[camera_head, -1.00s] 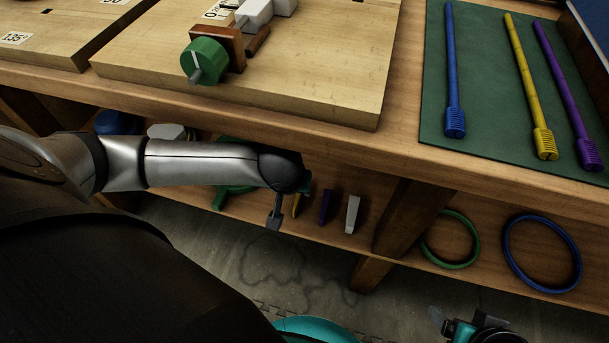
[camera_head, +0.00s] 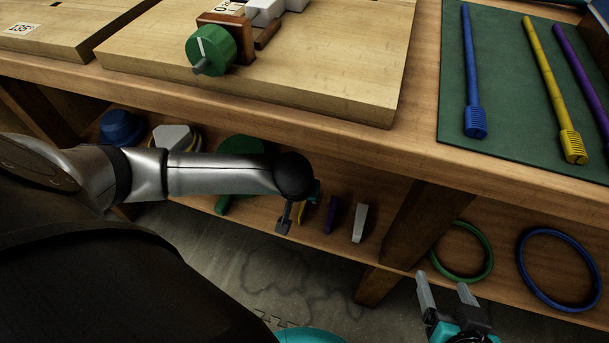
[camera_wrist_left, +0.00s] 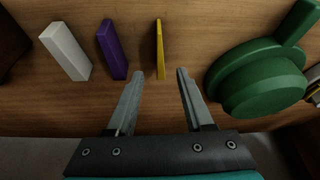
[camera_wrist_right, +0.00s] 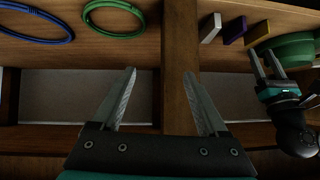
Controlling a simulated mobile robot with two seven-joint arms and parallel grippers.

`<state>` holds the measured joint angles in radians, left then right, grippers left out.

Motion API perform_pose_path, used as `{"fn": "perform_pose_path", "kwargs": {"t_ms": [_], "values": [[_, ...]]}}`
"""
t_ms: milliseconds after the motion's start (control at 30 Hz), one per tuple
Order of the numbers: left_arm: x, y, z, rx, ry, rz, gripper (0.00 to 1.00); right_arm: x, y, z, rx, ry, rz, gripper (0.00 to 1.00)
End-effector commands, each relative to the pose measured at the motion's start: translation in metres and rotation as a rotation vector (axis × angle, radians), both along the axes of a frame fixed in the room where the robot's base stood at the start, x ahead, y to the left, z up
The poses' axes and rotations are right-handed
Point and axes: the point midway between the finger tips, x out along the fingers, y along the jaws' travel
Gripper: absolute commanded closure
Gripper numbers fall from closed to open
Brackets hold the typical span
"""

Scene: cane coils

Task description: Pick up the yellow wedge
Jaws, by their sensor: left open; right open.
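The yellow wedge (camera_wrist_left: 160,50) stands on the lower shelf in the left wrist view, between the purple wedge and the green object. In the head view the yellow wedge (camera_head: 302,213) is partly hidden by my left gripper (camera_head: 286,218). In the left wrist view my left gripper (camera_wrist_left: 160,98) is open and empty, with the yellow wedge just beyond and between its fingertips, not held. My right gripper (camera_head: 446,286) is open and empty, in front of the shelf near the green ring. It also shows in the right wrist view (camera_wrist_right: 160,76).
A purple wedge (camera_wrist_left: 111,50) and a white wedge (camera_wrist_left: 66,52) stand to the left of the yellow one. A green rounded object (camera_wrist_left: 258,75) is close on the right. A table leg (camera_head: 425,225), green ring (camera_head: 461,277) and blue ring (camera_head: 558,306) are farther right.

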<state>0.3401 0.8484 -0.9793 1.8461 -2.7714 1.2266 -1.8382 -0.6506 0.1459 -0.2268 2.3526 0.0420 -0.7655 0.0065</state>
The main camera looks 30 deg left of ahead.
Motion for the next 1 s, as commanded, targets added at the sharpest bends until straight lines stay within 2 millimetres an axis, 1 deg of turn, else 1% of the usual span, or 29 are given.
{"fn": "perform_pose_path", "kwargs": {"t_ms": [100,333,467,767,1000], "values": [[0.002,0.000,-0.006,0.000,0.000,0.001,0.48,0.002,0.006,0.000,0.023,-0.040,0.006,0.23],[0.004,0.001,-0.009,0.000,0.000,0.000,0.48,0.003,0.010,0.002,0.040,-0.074,0.008,0.23],[0.006,0.002,-0.014,0.000,0.000,0.000,0.48,0.005,0.015,0.002,0.063,-0.112,0.012,0.23],[0.012,0.004,-0.031,0.000,0.000,0.001,0.48,0.006,0.030,0.010,0.147,-0.255,0.018,0.23],[0.017,0.006,-0.044,0.000,0.000,0.001,0.48,0.004,0.039,0.018,0.218,-0.367,0.016,0.23]]}}
